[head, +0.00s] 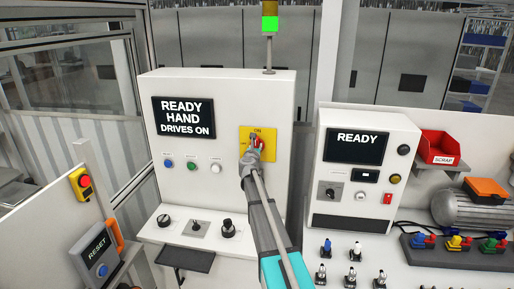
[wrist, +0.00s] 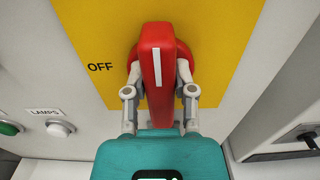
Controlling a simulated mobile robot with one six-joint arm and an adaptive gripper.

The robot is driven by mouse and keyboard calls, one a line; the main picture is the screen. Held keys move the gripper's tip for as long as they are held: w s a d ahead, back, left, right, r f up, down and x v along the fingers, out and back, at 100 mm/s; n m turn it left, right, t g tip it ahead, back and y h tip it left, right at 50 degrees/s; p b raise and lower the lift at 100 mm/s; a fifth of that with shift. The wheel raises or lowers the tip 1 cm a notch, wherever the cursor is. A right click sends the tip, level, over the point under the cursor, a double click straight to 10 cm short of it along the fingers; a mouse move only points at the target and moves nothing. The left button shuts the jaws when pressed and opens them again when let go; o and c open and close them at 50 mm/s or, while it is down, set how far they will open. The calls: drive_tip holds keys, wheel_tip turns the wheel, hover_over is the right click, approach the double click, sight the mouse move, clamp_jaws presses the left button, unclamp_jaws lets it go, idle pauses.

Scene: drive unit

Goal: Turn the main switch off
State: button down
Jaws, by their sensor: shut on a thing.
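The main switch is a red rotary handle (wrist: 157,70) on a yellow plate (wrist: 100,25), which also shows on the white cabinet in the head view (head: 270,152). A white line runs along the handle, which stands upright in the wrist view. "OFF" is printed left of the handle in the wrist view, and "ON" above it in the head view. My gripper (wrist: 157,75) is shut on the red handle, one finger on each side. In the head view my gripper (head: 255,147) covers part of the handle and plate.
The cabinet display (head: 184,117) reads "READY HAND DRIVES ON", and the lamp on top (head: 270,23) glows green. Push buttons (head: 191,164) and knobs (head: 197,227) sit left of my arm. A second panel (head: 365,195) stands close on the right.

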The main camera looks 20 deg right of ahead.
drive_tip(key=n, duration=0.4)
drive_tip(key=shift+a+n, duration=0.15)
drive_tip(key=shift+n, duration=0.15)
drive_tip(key=n, duration=0.4)
drive_tip(key=shift+w+a+f+n, duration=0.1)
drive_tip(key=shift+w+f+n, duration=0.1)
drive_tip(key=shift+n, duration=0.1)
drive_tip(key=n, duration=0.4)
drive_tip(key=shift+a+f+n+b, duration=0.1)
drive_tip(key=shift+f+n+b, duration=0.1)
drive_tip(key=shift+n+b, duration=0.15)
drive_tip(key=shift+f+n, duration=0.15)
drive_tip(key=shift+n, duration=1.7)
drive_tip(key=shift+c, duration=2.2)
unclamp_jaws()
